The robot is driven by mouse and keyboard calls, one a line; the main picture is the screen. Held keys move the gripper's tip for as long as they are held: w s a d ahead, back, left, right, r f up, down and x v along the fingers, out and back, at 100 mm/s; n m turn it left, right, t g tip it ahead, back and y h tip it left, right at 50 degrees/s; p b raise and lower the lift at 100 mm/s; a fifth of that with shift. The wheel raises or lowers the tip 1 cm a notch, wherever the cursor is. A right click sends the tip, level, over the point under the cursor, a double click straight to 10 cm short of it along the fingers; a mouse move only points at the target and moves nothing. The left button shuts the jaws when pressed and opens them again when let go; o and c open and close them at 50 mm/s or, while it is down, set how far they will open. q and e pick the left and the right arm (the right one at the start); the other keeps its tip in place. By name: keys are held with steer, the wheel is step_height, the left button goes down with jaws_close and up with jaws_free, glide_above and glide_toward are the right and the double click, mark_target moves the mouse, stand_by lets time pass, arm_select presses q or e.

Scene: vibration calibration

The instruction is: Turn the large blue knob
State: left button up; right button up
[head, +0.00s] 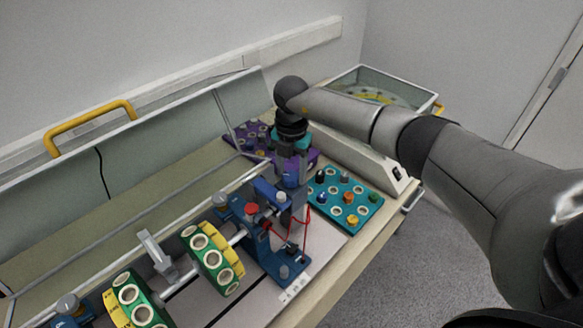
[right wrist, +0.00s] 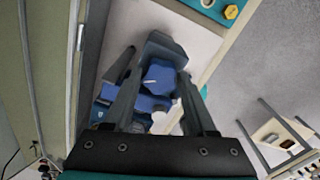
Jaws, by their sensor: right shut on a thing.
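The large blue knob (right wrist: 160,77) has a lobed head with a pale mark and shows between the fingers in the right wrist view. My right gripper (head: 287,192) points down at the right end of a blue bench rig (head: 258,240) in the head view. Its dark fingers flank the knob and are shut on it. In the head view the gripper and wrist largely hide the knob. My left gripper is in neither view.
The rig carries a shaft with green and yellow discs (head: 214,258) and red wires. A teal board (head: 343,199) with small pegs lies to the right, a purple board (head: 246,137) behind. A clear guard with a yellow handle (head: 90,121) stands at the back left.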

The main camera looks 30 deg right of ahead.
mark_target(292, 175)
steer(key=shift+m, duration=0.3)
stand_by(0.4)
steer(key=o, duration=1.4)
steer(key=shift+c, duration=0.2)
step_height(292, 175, up, 15)
steer(key=b, duration=0.1)
steer(key=shift+r, duration=0.15)
